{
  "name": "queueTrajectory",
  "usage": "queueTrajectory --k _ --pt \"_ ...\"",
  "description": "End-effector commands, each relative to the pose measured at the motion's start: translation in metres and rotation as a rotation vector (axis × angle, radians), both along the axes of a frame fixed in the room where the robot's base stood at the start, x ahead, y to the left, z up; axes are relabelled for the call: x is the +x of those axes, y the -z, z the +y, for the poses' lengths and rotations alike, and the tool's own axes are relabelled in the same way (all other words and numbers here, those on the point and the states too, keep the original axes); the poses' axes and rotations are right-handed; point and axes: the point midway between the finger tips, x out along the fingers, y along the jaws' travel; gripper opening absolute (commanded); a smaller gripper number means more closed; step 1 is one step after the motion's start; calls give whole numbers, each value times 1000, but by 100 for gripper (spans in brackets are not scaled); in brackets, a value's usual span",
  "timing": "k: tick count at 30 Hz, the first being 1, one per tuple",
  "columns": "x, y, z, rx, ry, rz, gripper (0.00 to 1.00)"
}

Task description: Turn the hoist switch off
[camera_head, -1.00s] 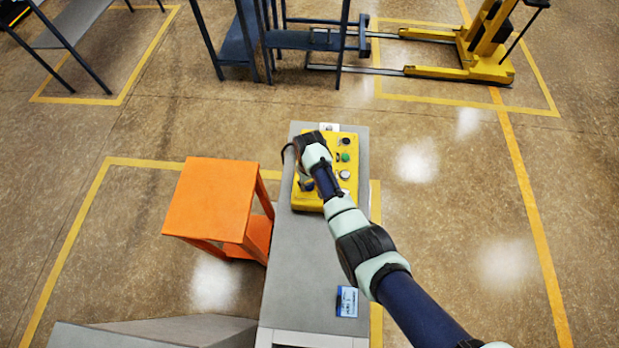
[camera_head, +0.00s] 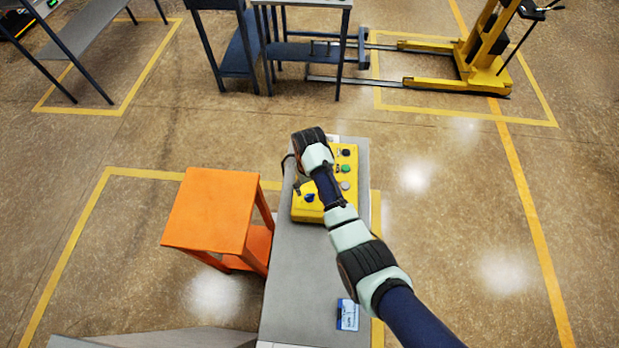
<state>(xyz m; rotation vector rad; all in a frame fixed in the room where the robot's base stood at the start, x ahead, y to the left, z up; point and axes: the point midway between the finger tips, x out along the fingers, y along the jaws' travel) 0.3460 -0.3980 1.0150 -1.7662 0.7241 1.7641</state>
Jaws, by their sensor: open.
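A yellow control box (camera_head: 328,210) lies on a narrow grey bench. On its right side are a black knob (camera_head: 346,153), a green button (camera_head: 345,169) and a pale button (camera_head: 345,186). A blue rotary knob (camera_head: 309,197) shows at the lower left of the box. No label is readable, so I cannot tell which control is the hoist switch. My arm crosses the box from the lower right. My gripper (camera_head: 297,181) is open over the box's left part, just above the blue knob in the picture. The wrist hides most of it, and contact is unclear.
An orange stool (camera_head: 210,215) stands left of the grey bench (camera_head: 300,270). A blue-and-white card (camera_head: 347,314) lies on the bench's near end. A yellow lifter (camera_head: 485,65) and dark-blue tables (camera_head: 305,50) stand at the back. The floor to the right is clear.

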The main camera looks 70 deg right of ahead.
Motion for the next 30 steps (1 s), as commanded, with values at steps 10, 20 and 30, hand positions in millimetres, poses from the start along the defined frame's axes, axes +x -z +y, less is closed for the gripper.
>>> queueTrajectory --k 10,20,30 --pt "0 -57 0 0 0 0 67" --pt "0 -59 0 1 0 1 67" --pt "0 -59 0 1 0 1 67"
